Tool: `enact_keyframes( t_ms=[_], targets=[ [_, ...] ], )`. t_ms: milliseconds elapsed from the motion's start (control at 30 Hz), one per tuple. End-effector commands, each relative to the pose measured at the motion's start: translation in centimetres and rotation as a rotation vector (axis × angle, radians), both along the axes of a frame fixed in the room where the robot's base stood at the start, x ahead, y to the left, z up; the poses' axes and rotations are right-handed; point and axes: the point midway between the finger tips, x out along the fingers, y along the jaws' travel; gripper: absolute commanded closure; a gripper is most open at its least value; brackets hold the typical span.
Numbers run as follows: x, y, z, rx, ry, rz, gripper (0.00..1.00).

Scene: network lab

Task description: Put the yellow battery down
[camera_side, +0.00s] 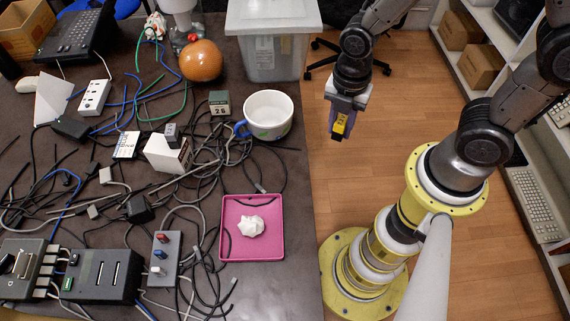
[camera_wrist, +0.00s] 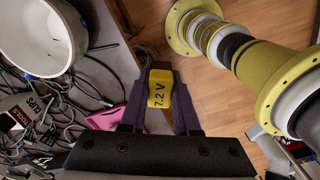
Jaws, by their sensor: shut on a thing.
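The yellow battery (camera_wrist: 160,89), marked "7.2 V", is between the two fingers of my gripper (camera_wrist: 160,105) in the wrist view. My gripper is shut on it. In the side view my gripper (camera_side: 339,131) points down beyond the table's right edge, over the wooden floor, and a yellow part of the battery (camera_side: 341,122) shows between the dark fingers. The battery is held in the air and touches no surface that I can see.
The dark table (camera_side: 290,190) carries a white mug (camera_side: 268,112), a pink tray (camera_side: 233,254) with a crumpled white lump (camera_side: 251,226), many tangled cables and several small devices. A clear plastic bin (camera_side: 275,60) stands at the back. A bare strip runs along the table's right edge.

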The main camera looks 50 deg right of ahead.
Motion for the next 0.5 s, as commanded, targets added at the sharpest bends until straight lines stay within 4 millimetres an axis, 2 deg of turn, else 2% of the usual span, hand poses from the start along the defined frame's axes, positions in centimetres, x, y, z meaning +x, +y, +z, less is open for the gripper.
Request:
enact_keyframes(
  t_ms=[33,100,200,500],
  targets=[
    [-1.5,0.6,0.5,0.001,-0.004,0.101,1.0],
    [-3.1,1.2,1.0,0.002,-0.005,0.2,1.0],
    [-4.5,1.9,1.5,0.001,-0.003,0.254,1.0],
    [-4.7,2.8,2.1,0.0,0.0,0.295,1.0]
  ],
)
